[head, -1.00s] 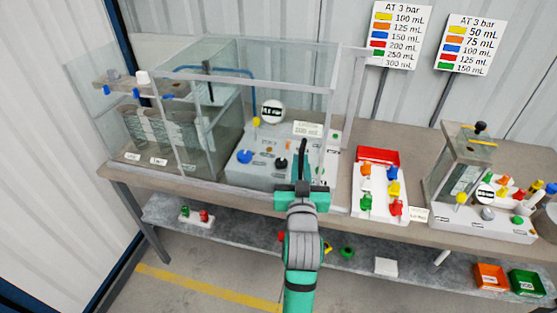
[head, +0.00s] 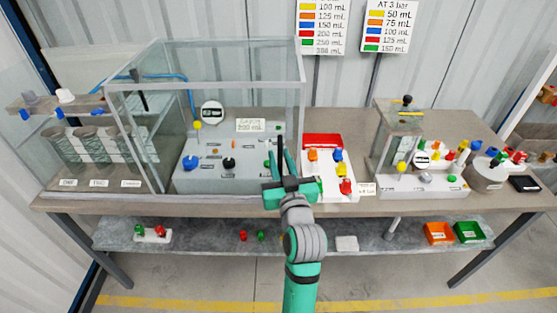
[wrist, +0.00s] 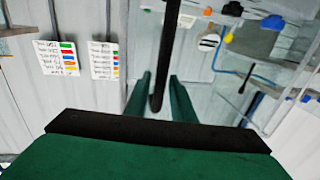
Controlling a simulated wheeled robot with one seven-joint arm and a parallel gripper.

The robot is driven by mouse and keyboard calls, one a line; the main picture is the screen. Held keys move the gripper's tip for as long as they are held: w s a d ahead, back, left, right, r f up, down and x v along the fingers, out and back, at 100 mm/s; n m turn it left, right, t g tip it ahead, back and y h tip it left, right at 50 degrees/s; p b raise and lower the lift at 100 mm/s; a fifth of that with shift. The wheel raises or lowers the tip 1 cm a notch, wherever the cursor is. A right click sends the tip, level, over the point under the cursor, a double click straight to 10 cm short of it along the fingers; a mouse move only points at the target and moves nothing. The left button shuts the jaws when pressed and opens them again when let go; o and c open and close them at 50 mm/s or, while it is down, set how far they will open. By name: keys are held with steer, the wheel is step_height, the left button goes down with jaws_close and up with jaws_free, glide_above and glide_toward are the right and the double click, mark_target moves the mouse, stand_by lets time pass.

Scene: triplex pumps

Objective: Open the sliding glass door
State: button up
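A clear glass case with grey frame edges (head: 207,88) stands on the left of the bench, around a grey pump panel (head: 228,160). Its glass front faces me. A dark upright handle bar (head: 280,150) is near the case's right front edge. My gripper (head: 281,160) is at this bar, its teal fingers apart on either side. In the wrist view the dark bar (wrist: 168,50) runs between the two green fingers (wrist: 160,92), with a narrow gap on the right; contact on the left is unclear. A second dark handle (head: 138,90) shows on the left of the case.
A red-and-white tray of coloured valves (head: 325,185) lies right of my gripper. A smaller pump unit (head: 420,185) stands further right. The bench (head: 75,203) has a lower shelf with orange (head: 438,233) and green (head: 469,231) bins. The floor in front is clear.

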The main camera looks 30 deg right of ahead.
steer(key=shift+o, duration=0.3)
steer(key=shift+s+d, duration=0.1)
steer(key=shift+s, duration=0.05)
steer(key=shift+s, duration=0.25)
steer(key=v, duration=1)
steer(key=s+a+f+g+y, duration=0.1)
steer(key=s+a+f, duration=0.45)
steer(key=f, duration=0.35)
steer(key=s+a+f, duration=0.4)
steer(key=a+f, duration=0.3)
steer(key=f, duration=0.1)
steer(key=s+a+f+n+y, duration=0.1)
steer(key=s+a+f+y, duration=0.1)
steer(key=s+a, duration=0.4)
steer(key=s+a+f+n+g+y, duration=0.1)
steer(key=s+a, duration=0.4)
steer(key=s, duration=0.9)
step_height(320, 180, down, 3)
steer(key=shift+a+r+n+y, duration=0.2)
steer(key=shift+a+n+y, duration=0.2)
steer(key=shift+n+y, duration=0.15)
